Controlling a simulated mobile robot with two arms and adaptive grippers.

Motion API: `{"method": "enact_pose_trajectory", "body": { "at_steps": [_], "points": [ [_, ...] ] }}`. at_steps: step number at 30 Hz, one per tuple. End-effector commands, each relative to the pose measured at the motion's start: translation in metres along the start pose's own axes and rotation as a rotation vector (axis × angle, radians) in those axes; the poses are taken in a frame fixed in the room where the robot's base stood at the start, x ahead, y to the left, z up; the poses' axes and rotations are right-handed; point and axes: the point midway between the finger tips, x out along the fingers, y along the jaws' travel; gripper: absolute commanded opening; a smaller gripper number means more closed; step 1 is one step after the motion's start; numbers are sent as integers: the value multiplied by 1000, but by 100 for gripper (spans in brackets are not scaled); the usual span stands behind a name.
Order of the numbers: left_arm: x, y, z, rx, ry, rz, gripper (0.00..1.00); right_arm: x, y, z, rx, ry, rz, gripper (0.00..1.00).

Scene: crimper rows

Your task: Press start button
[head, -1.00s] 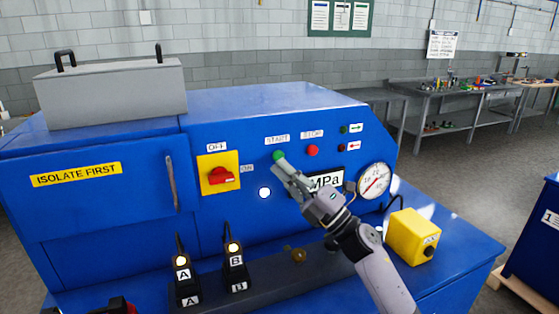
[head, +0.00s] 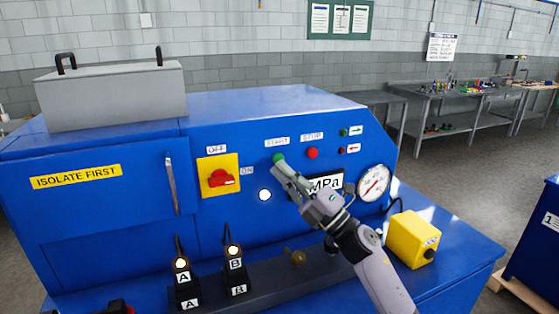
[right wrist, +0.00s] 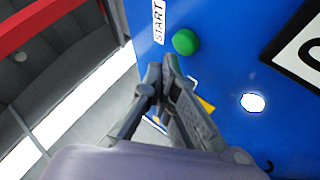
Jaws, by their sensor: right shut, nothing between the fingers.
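The green start button (head: 278,158) sits under the START label on the blue machine's front panel. My left gripper is not in view.
A red button (head: 312,153) is right of the green one. The red-and-yellow rotary switch (head: 220,178) is at left, and a white lamp (head: 265,195) is lit below. The MPa display, a round gauge (head: 374,183) and a yellow box (head: 413,238) lie to the right.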

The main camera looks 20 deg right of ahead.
Motion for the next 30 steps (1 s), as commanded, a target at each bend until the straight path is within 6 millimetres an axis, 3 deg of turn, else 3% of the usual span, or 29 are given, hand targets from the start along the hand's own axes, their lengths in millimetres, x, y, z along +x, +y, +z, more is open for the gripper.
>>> {"method": "enact_pose_trajectory", "body": {
  "at_steps": [30],
  "points": [
    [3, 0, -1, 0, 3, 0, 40, 6, -4, 4, 0, 0, 0, 0]
  ]
}}
